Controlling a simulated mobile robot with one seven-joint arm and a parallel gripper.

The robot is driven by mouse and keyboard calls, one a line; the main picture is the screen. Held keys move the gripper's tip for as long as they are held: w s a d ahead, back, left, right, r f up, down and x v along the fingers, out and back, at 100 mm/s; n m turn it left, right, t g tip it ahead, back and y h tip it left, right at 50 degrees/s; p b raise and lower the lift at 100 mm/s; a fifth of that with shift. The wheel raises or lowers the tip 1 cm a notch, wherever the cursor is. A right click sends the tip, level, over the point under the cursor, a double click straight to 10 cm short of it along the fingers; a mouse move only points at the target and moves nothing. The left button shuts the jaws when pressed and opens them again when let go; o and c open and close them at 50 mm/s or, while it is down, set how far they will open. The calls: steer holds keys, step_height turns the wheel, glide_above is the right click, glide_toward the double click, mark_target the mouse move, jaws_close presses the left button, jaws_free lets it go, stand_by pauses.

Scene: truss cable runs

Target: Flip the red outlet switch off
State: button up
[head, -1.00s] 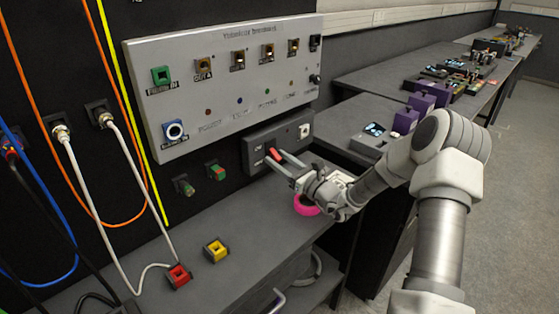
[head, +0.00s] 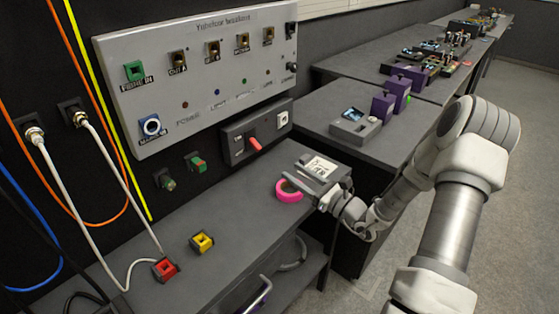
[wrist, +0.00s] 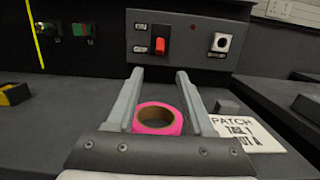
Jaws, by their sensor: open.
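The red outlet switch (head: 255,143) sits on a dark outlet box (head: 232,147) on the wall, below the big grey panel. In the wrist view the red switch (wrist: 160,46) is straight ahead, beyond my fingertips, with its red lever sticking out low, level with the lower of two small labels. The label words are too small to read surely. My gripper (wrist: 160,74) is open and empty, its two fingers apart and clear of the switch. In the head view it is over the bench, right of and below the outlet box.
A pink tape ring (wrist: 158,119) lies on the bench below my fingers. A white patch label (wrist: 246,134) lies to its right. Red (head: 166,269) and yellow (head: 202,242) blocks sit on the bench at left. White cables (head: 55,185) hang at the left wall.

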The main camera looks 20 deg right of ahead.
steer(key=shift+v, duration=1.7)
steer(key=s+a+r+n+g+p, duration=0.2)
steer(key=s+a+r+n+g, duration=0.45)
steer(key=a+n+g, duration=0.2)
steer(key=s+a+r+n+g+p, duration=0.3)
steer(key=s+a+r+n+g, duration=0.35)
steer(key=a+n, duration=0.35)
steer(key=s+d+r+n+t+h+p, duration=0.2)
steer(key=s+d+r+n+h+p, duration=0.1)
steer(key=s+d+r+n+h, duration=0.1)
steer(key=s+d+r+n+t+h+p, duration=0.2)
steer(key=s+d+r+n+h, duration=0.3)
steer(key=r, duration=0.6)
steer(key=s+n+h+p, duration=0.1)
steer(key=s+h, duration=0.1)
steer(key=s, duration=0.1)
steer(key=shift+s+d+r+n, duration=0.2)
steer(key=shift+s+r+n, duration=0.15)
steer(key=shift+s, duration=0.05)
steer(key=shift+a, duration=0.1)
